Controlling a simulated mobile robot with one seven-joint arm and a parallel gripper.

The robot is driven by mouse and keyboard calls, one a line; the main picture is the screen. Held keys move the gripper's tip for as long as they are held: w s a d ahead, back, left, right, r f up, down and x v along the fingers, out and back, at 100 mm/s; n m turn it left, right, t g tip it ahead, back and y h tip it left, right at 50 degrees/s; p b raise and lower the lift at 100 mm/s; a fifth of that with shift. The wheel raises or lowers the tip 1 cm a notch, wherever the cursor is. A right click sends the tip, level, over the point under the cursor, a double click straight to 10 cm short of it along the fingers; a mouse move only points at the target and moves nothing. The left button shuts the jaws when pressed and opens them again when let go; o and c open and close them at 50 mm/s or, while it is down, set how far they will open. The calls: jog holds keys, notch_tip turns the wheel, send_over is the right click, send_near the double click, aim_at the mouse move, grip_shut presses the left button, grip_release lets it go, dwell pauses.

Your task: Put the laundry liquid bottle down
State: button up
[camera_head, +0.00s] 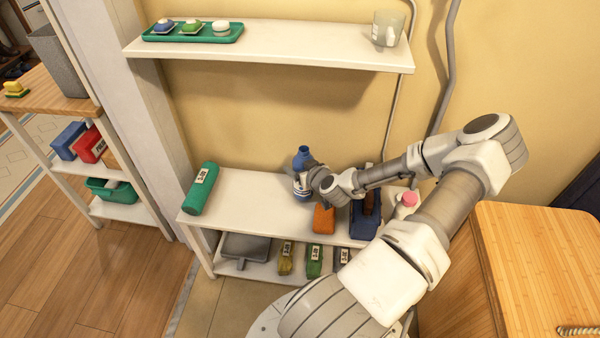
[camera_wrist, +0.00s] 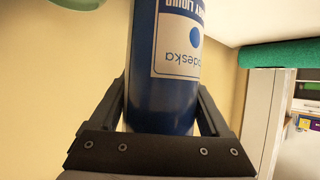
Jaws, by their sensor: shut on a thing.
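The laundry liquid bottle (camera_head: 302,160) is blue with a white label and stands upright at the white lower shelf (camera_head: 250,211). In the wrist view the bottle (camera_wrist: 165,95) fills the space between the fingers, with its printed label facing the camera upside down. My gripper (camera_head: 305,182) is shut on the bottle, a finger on each side of it (camera_wrist: 165,105). I cannot tell whether the bottle's base touches the shelf.
An orange item (camera_head: 324,218) and a blue item (camera_head: 364,219) are right of my gripper. An upper shelf (camera_head: 280,48) overhangs, holding a green tray (camera_head: 192,38) and a cup (camera_head: 387,28).

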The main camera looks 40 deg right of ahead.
jog(key=shift+f, duration=0.75)
jog(key=shift+f, duration=0.15)
jog(key=o, duration=1.3)
